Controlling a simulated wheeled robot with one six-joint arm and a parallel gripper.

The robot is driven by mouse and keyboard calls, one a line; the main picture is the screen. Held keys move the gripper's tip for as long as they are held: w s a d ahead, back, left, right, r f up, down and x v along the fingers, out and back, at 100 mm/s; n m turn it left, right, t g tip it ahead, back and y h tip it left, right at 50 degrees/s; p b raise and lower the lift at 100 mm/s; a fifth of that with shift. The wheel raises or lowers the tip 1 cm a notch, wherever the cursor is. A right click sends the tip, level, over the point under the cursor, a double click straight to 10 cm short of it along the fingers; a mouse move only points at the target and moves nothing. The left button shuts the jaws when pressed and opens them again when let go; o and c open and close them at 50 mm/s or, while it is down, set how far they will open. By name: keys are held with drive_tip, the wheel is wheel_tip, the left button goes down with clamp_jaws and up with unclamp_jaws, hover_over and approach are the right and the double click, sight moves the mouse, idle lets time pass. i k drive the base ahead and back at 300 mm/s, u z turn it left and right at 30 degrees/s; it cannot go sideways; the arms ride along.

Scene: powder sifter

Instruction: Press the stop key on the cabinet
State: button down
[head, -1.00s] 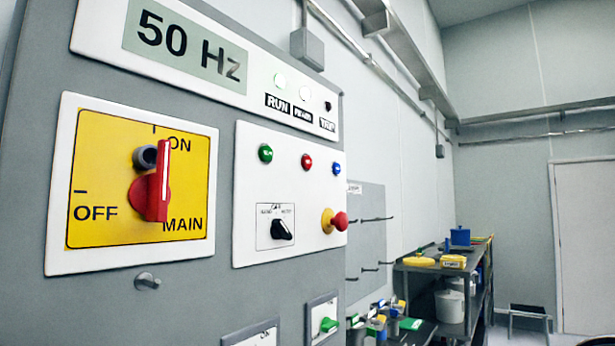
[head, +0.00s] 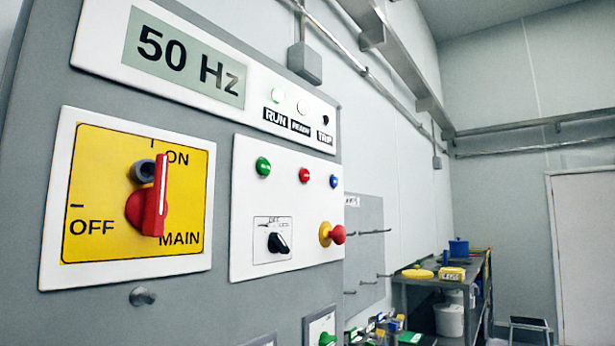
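The grey control cabinet (head: 190,297) fills the left of the head view. Its white button panel (head: 244,217) carries a green key (head: 263,166), a red key (head: 304,175) and a blue key (head: 334,181) in a row. I cannot read any label marking which is the stop key. Below them are a black selector switch (head: 277,243) and a red mushroom button (head: 338,234) on a yellow base. The red main switch handle (head: 150,205) stands upright at ON on a yellow plate. The display (head: 190,58) reads 50 Hz, and the RUN lamp (head: 278,96) glows. My gripper is not in view.
A grey panel with hooks (head: 364,245) is on the wall right of the cabinet. A dark bench (head: 478,290) with yellow and blue items stands farther back. Small coloured items (head: 380,328) are at the bottom centre. A stool (head: 529,325) stands by the door (head: 588,240).

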sight(305, 175)
drive_tip(key=k, duration=0.5)
drive_tip(key=u, duration=1.15)
drive_tip(key=i, duration=0.85)
drive_tip(key=z, duration=1.75)
